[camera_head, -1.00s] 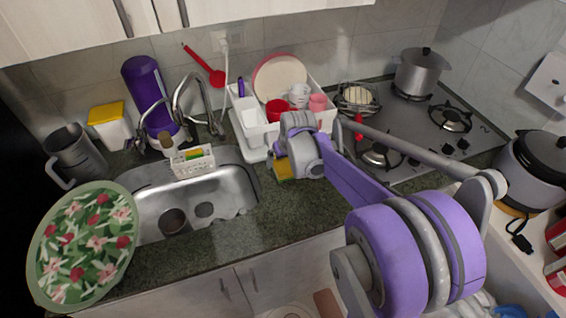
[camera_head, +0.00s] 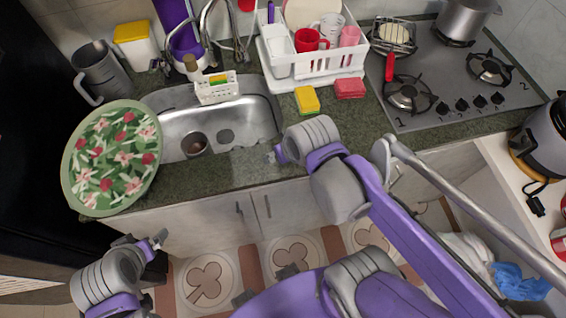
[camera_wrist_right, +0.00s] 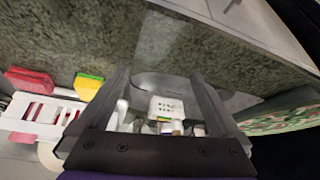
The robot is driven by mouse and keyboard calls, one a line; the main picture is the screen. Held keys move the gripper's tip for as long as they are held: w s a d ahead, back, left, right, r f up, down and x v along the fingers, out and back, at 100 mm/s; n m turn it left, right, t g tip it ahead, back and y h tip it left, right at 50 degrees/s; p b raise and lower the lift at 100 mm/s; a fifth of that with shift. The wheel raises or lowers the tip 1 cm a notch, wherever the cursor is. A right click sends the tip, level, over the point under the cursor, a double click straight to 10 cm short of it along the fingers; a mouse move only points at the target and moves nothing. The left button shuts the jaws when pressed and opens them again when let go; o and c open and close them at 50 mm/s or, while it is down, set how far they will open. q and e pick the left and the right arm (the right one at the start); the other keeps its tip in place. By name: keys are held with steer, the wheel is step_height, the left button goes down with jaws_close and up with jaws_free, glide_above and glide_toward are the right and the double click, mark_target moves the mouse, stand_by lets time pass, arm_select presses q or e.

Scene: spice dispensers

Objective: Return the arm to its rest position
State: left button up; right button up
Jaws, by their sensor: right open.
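My right arm reaches in from the right in the head view. Its gripper (camera_head: 277,156) hangs over the front edge of the counter, in front of the sink's right side. In the right wrist view the two fingers of the right gripper (camera_wrist_right: 163,80) stand apart with nothing between them; the sink and sponge holder show beyond the gap. My left gripper (camera_head: 158,241) is at the lower left, in front of the cabinets and below the green patterned plate. It is too small to tell whether its jaws are open.
The counter (camera_head: 235,168) runs ahead with the sink (camera_head: 255,120). A yellow sponge (camera_head: 307,99) and a red sponge (camera_head: 350,88) lie before the white dish rack (camera_head: 310,77). The green plate (camera_head: 112,160) overhangs the left counter edge. Floor (camera_head: 300,250) shows below.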

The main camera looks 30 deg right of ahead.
steer(key=shift+n, duration=0.3)
steer(key=s+a+f, duration=0.2)
steer(key=s, duration=0.1)
steer(key=shift+a+f, duration=0.15)
steer(key=shift+a, duration=0.1)
stand_by(0.7)
